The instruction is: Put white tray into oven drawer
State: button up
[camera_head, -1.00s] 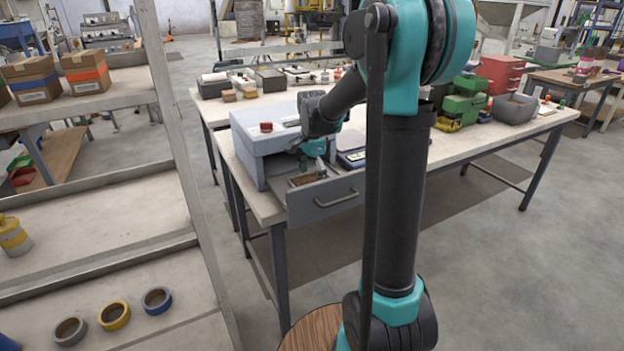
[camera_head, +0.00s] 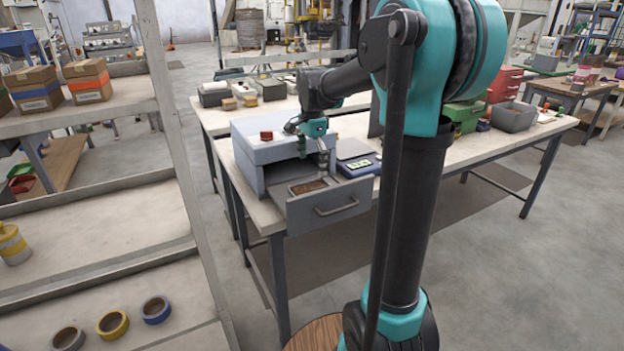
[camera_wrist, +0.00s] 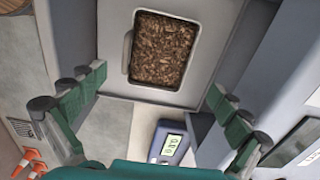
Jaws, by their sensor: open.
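The oven (camera_head: 262,145) is a grey box on the near left corner of the workbench. Its drawer (camera_head: 345,197) is pulled out. The white tray (camera_head: 296,190), full of brown pellets, lies inside the drawer; in the wrist view the tray (camera_wrist: 129,54) shows a pale rim around the pellets and sits flat on the drawer floor (camera_wrist: 190,97). My gripper (camera_head: 318,172) is above the drawer, beside the oven front. In the wrist view my gripper (camera_wrist: 158,92) has its green fingers wide apart and empty, with the tray beyond them, not between the pads.
A blue scale (camera_head: 360,166) with a lit display stands right of the drawer. A red-topped item (camera_head: 267,135) sits on the oven. A shelf rack (camera_head: 178,120) stands at the left. Grey bin (camera_head: 513,117) and green boxes (camera_head: 462,116) are farther right on the bench.

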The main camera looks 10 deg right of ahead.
notch_tip(320, 180, up, 4)
jog(key=shift+f, duration=0.2)
dwell(1.2)
